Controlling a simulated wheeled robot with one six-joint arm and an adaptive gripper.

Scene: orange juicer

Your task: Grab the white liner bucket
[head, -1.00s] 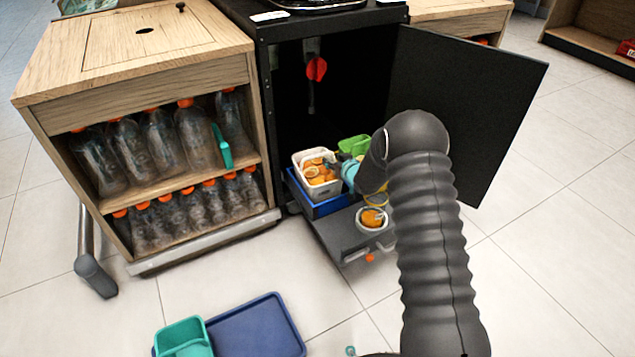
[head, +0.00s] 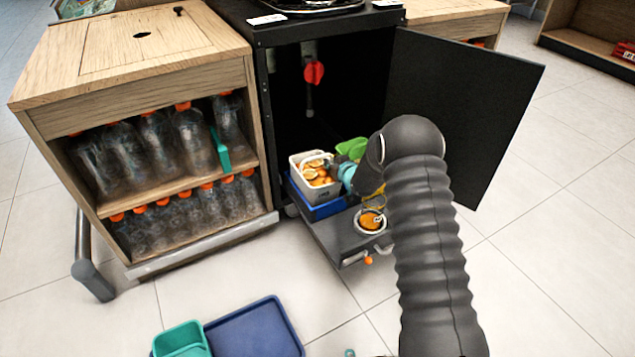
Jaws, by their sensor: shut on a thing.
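The white liner bucket (head: 317,184) is full of halved oranges and stands in the left part of the pulled-out drawer of the black cabinet, in or on a blue tray (head: 322,210). Its light handle (head: 318,156) now stands up above the oranges. My gripper (head: 343,172), with a teal part, is at the bucket's right side and is shut on it, it appears at the handle. My dark arm hides most of the gripper, so the exact contact is hard to see.
A small white cup (head: 371,221) with orange contents sits at the drawer front. The open black door (head: 465,110) stands to the right. Bottles (head: 195,140) fill the wooden cabinet at left. A blue tray (head: 258,330) and teal bin (head: 182,340) lie on the floor, lower left.

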